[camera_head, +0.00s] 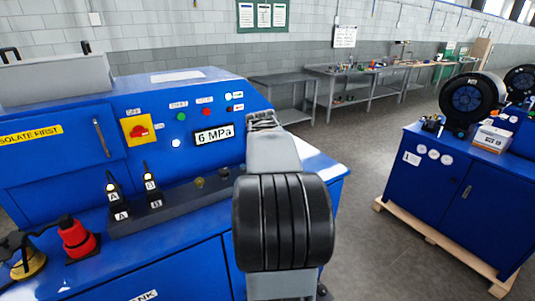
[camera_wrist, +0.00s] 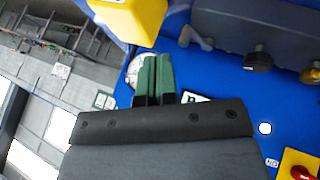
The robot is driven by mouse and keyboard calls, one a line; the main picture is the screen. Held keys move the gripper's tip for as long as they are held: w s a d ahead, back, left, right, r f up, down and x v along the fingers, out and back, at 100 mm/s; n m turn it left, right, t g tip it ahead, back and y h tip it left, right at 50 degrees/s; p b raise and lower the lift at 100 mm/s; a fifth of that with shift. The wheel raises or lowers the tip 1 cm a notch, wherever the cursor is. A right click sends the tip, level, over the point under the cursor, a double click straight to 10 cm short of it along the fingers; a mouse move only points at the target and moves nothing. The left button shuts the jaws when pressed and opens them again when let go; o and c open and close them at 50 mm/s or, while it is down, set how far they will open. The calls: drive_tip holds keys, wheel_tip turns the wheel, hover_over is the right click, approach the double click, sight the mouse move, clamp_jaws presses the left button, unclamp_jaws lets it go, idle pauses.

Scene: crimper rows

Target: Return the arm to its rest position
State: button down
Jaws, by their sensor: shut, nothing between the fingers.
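My gripper (camera_wrist: 156,75) shows in the wrist view as two green fingers side by side, closed together with nothing between them. Its dark mount fills the bottom of that view. In the head view my own arm, grey with a black ribbed joint, stands in front of the blue machine's right end (camera_head: 325,163); the fingers cannot be made out there. In the wrist view the fingers point over the machine's blue surface (camera_wrist: 245,105), close in the picture to a white disc and a yellow block (camera_wrist: 130,18). Whether they touch anything cannot be told.
The blue machine carries a yellow-and-red switch (camera_head: 139,130), a 6 MPa display (camera_head: 213,135), levers A (camera_head: 115,199) and B (camera_head: 151,189), and a red object (camera_head: 76,238). A second blue cabinet (camera_head: 440,185) stands right on a pallet. Grey floor lies clear between.

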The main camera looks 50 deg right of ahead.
idle(0.3)
drive_tip(key=s+a+f+y, duration=0.2)
drive_tip(key=s+a, duration=0.1)
drive_tip(key=a, duration=0.9)
drive_tip(key=s+a+f+n+y, duration=0.1)
drive_tip(key=s+a+f+y, duration=0.1)
drive_tip(key=a, duration=1)
drive_tip(key=s+a+f+n+y, duration=0.1)
drive_tip(key=s+a+f+y, duration=0.1)
drive_tip(key=a, duration=1)
wheel_tip(320, 180, down, 2)
drive_tip(key=shift+s+a+f+t, duration=0.1)
drive_tip(key=shift+s+a+t, duration=0.2)
drive_tip(key=shift+s, duration=0.55)
